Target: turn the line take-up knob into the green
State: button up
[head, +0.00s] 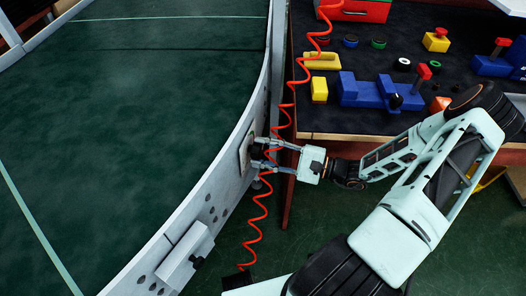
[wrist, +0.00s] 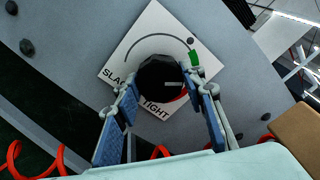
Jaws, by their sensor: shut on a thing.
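The take-up knob (wrist: 159,73) is black and faceted, on a white dial plate (wrist: 126,60) fixed to the conveyor's grey side wall. The plate reads "SLA…", partly covered, and "TIGHT". It has a dark arc, a green patch (wrist: 194,58) at the knob's upper right and some red at its lower right. A pale line on the knob points right, below the green patch. My gripper (wrist: 161,88) is shut on the knob, one finger on each side. In the head view the plate (head: 244,154) is edge-on and my gripper (head: 261,152) reaches it from the right.
A coiled red hose (head: 258,210) hangs close beside my gripper, along the conveyor wall (head: 214,186). The dark green belt (head: 130,110) lies left. A workbench (head: 340,135) with blue, yellow and red parts stands behind my arm. Green floor shows below the bench.

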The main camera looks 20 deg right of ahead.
jog(key=shift+n, duration=0.5)
jog(key=o, duration=1.2)
jog(key=shift+c, duration=0.2)
jog(key=v, duration=1.2)
